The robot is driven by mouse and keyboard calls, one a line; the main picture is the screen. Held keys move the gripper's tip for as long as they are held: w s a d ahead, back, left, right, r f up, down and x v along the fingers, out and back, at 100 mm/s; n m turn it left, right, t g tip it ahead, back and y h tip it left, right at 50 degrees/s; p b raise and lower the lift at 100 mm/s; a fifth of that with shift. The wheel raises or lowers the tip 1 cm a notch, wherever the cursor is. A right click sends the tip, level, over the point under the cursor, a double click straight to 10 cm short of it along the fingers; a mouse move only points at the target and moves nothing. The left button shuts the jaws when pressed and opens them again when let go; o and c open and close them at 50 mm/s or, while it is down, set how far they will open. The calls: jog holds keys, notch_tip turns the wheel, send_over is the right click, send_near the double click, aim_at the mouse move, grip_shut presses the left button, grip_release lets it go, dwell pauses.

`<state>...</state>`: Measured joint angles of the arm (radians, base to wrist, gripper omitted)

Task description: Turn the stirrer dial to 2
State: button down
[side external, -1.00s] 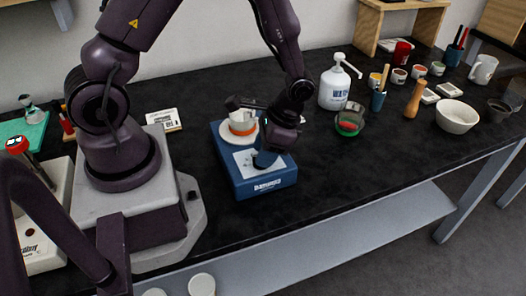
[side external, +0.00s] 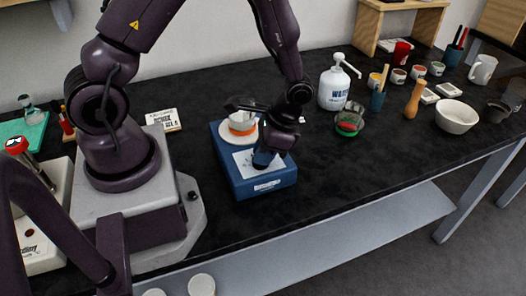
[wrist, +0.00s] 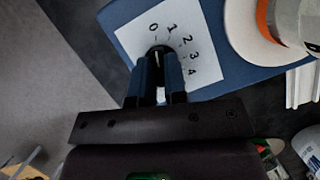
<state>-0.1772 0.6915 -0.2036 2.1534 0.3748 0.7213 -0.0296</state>
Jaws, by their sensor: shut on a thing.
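The blue stirrer (side external: 270,186) stands on the black bench, with a white round plate on top and a white vessel with an orange band (side external: 243,122) on it. The wrist view shows its white scale panel (wrist: 125,30), numbered 0 to 4. The dark dial (wrist: 158,50) sits at the foot of this scale, mostly hidden between my blue fingers. My gripper (wrist: 158,66) points down at the panel and is shut on the dial; it also shows in the side view (side external: 263,160). I cannot tell which number the dial's mark points to.
A white pump bottle (side external: 334,88) and a glass with red and green contents (side external: 349,122) stand right of the stirrer. A white bowl (side external: 457,117) and wooden pepper mill (side external: 414,99) are farther right. The bench front right of the stirrer is clear.

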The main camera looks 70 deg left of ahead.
jog(key=m, duration=0.2)
jog(key=m+y, duration=0.1)
jog(key=m, duration=0.1)
jog(key=m+t+y, duration=0.1)
jog(key=m, duration=0.1)
jog(key=shift+s+f, duration=0.1)
jog(key=shift+s, duration=0.15)
jog(key=m+t, duration=0.1)
jog(key=m, duration=0.1)
jog(key=m+y, duration=0.1)
jog(key=m, duration=0.2)
jog(key=shift+s+t, duration=0.1)
jog(key=shift+t, duration=0.3)
jog(key=c, duration=1.2)
grip_release()
jog(key=shift+o, duration=0.2)
jog(key=v, duration=1.3)
